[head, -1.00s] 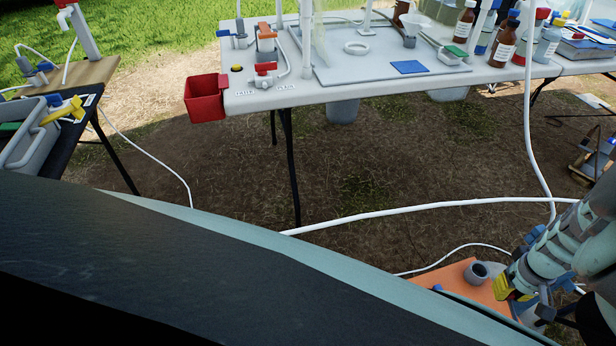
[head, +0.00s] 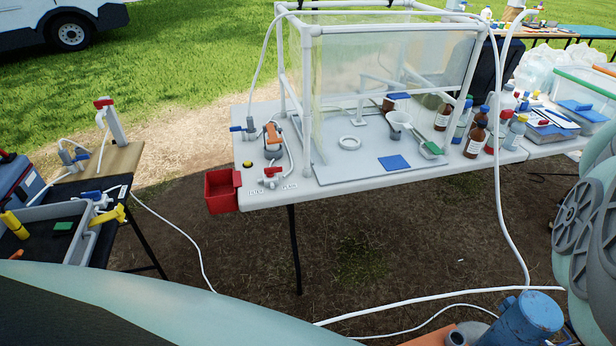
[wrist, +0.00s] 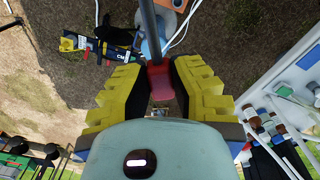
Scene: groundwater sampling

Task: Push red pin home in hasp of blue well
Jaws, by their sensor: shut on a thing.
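My gripper (wrist: 157,85) shows in the wrist view with its two yellow fingers closed on a red piece. This looks like the red pin (wrist: 158,80); a dark rod runs from it toward the top of the picture. A blue upright cylinder (head: 527,318), which looks like the blue well, stands at the bottom right of the head view, cut off by the edge. A pale blue part (wrist: 147,47) shows behind the rod in the wrist view. The hasp cannot be made out, so I cannot tell how the pin sits to it. My gripper is out of the head view.
A white table (head: 350,188) with bottles, a framed tent and a red bin (head: 221,190) stands ahead. A dark side table (head: 120,215) with a grey tray is at left. White hoses (head: 430,299) cross the ground near the blue cylinder. Bare ground lies between the tables.

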